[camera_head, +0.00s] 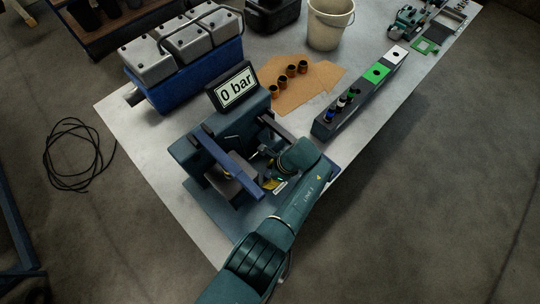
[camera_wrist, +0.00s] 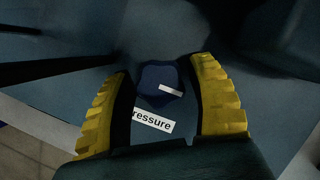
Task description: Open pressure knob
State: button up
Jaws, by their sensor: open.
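The pressure knob (camera_wrist: 160,82) is a dark blue, lobed knob with a white mark on it, seen in the wrist view. A white label reading "ressure" (camera_wrist: 152,120) lies just below it in that view, partly covered at its left end. My gripper (camera_wrist: 163,95) is open, with its yellow ridged fingers on either side of the knob; I cannot tell whether they touch it. In the head view my gripper (camera_head: 268,182) is at the teal test stand (camera_head: 195,160), and the knob is hidden there. The stand's display (camera_head: 236,90) reads "0 bar".
A blue bar (camera_head: 225,158) on the stand lies close to the left of my gripper. A dark rack (camera_head: 335,118) with small parts stands to the right. Cardboard (camera_head: 320,80) with several dark cylinders, a bucket (camera_head: 330,25) and a blue engine block (camera_head: 200,75) are farther back on the table.

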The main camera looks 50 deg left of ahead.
notch_tip(320, 180, up, 10)
dwell(0.4)
